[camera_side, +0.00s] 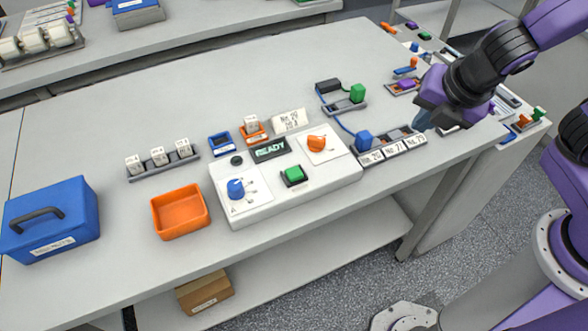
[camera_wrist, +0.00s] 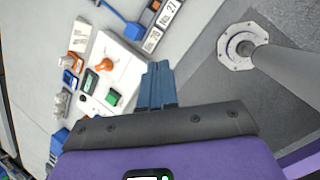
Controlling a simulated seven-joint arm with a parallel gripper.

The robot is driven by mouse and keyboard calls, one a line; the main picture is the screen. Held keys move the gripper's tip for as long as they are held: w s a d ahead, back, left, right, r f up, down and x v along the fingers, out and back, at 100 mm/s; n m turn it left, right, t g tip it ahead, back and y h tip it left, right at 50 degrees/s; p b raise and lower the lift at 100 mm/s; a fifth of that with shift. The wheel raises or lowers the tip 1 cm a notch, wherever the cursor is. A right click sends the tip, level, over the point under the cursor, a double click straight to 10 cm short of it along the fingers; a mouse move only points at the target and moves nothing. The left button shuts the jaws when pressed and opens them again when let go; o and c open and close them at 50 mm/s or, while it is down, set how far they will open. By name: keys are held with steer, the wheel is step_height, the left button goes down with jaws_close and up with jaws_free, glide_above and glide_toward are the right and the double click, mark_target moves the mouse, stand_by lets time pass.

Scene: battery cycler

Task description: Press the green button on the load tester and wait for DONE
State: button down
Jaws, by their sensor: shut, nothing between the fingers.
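The load tester (camera_side: 250,207) is a white box on the bench in the side view, with a blue knob at its left and an orange knob at its right. Its green button (camera_side: 293,175) is on the front middle of the top. The display (camera_side: 270,149) reads READY. My gripper (camera_side: 422,122) is shut and empty, to the right of the tester and apart from it. In the wrist view the blue-grey fingertips (camera_wrist: 157,72) are together. The green button (camera_wrist: 113,98) shows there to the left of the fingers, with clear space between.
An orange tray (camera_side: 181,211) and a blue box (camera_side: 50,218) stand left. A rack with white blocks (camera_side: 163,162) is behind. The bench front edge is close.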

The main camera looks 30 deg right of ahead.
steer(key=w+a+n+t, duration=0.2)
steer(key=w+a+n, duration=0.4)
steer(key=a+n, duration=0.4)
steer(key=n+t+y, duration=0.2)
steer(key=n+y, duration=0.1)
steer(key=n, duration=0.8)
glide_above(296, 175)
steer(key=shift+f, duration=0.1)
steer(key=shift+f, duration=0.1)
steer(key=shift+f, duration=4.3)
steer(key=shift+f, duration=0.2)
steer(key=shift+f, duration=0.25)
